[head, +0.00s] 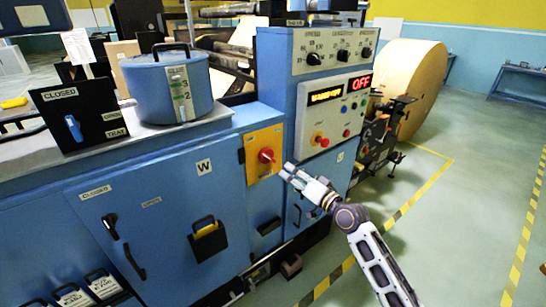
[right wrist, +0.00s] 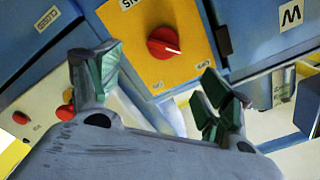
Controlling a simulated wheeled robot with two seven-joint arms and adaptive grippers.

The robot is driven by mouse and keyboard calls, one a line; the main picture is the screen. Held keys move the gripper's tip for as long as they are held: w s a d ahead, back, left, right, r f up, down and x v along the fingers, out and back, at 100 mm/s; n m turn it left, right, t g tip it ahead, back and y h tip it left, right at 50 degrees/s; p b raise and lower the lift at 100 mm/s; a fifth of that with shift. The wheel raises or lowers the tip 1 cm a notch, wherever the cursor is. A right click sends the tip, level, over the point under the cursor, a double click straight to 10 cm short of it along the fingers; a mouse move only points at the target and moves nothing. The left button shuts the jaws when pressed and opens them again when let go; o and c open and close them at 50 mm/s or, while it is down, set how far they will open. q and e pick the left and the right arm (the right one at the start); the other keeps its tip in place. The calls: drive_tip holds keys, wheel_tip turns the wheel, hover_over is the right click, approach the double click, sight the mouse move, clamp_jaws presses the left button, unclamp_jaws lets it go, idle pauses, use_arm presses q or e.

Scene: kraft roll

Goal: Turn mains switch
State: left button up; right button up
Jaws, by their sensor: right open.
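The mains switch is a red rotary knob (head: 266,155) on a yellow plate (head: 263,137) on the blue machine's front. In the right wrist view the red knob (right wrist: 166,42) sits on the yellow plate (right wrist: 150,68) with a pale pointer line on its face. My right gripper (head: 285,172) is open and empty, just below and right of the knob in the head view. In the right wrist view its two fingers stand apart, with the knob beyond and between them; they appear clear of it. My left gripper is out of view.
A blue pot (head: 150,90) sits on the counter at left. A large kraft roll (head: 425,75) stands behind. The floor at right is open.

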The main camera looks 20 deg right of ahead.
sight(271, 157)
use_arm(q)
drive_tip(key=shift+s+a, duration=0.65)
use_arm(e)
drive_tip(key=shift+a+r, duration=0.1)
drive_tip(key=shift+r, duration=0.05)
drive_tip(key=shift+w, duration=0.1)
drive_tip(key=p+x, duration=0.1)
drive_tip(key=x, duration=1.2)
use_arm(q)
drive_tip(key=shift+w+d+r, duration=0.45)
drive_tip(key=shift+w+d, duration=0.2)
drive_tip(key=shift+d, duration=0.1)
use_arm(e)
drive_tip(key=shift+w+a, duration=0.1)
